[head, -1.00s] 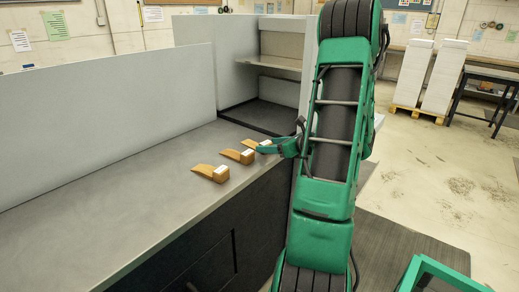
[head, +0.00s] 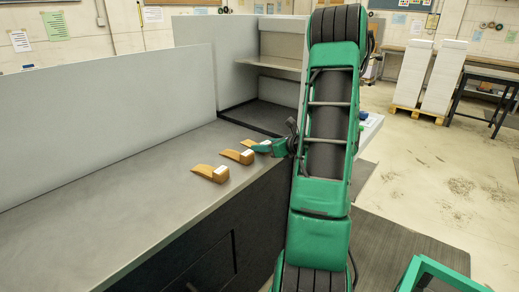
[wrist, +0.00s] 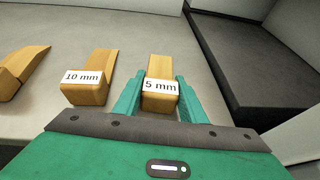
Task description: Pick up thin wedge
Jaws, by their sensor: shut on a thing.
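The thin wedge (wrist: 160,66) is wooden with a white "5 mm" label on its thick end. In the wrist view it lies between the two green fingers of my gripper (wrist: 160,79), which is shut on its sides near the thick end. In the head view the thin wedge (head: 263,143) is the farthest of three wedges on the grey worktop, partly hidden by my gripper (head: 262,148). I cannot tell any gap between it and the worktop.
A "10 mm" wedge (wrist: 87,82) lies close to the left in the wrist view, and another wedge (wrist: 18,72) farther left. The worktop (head: 110,190) at left is clear.

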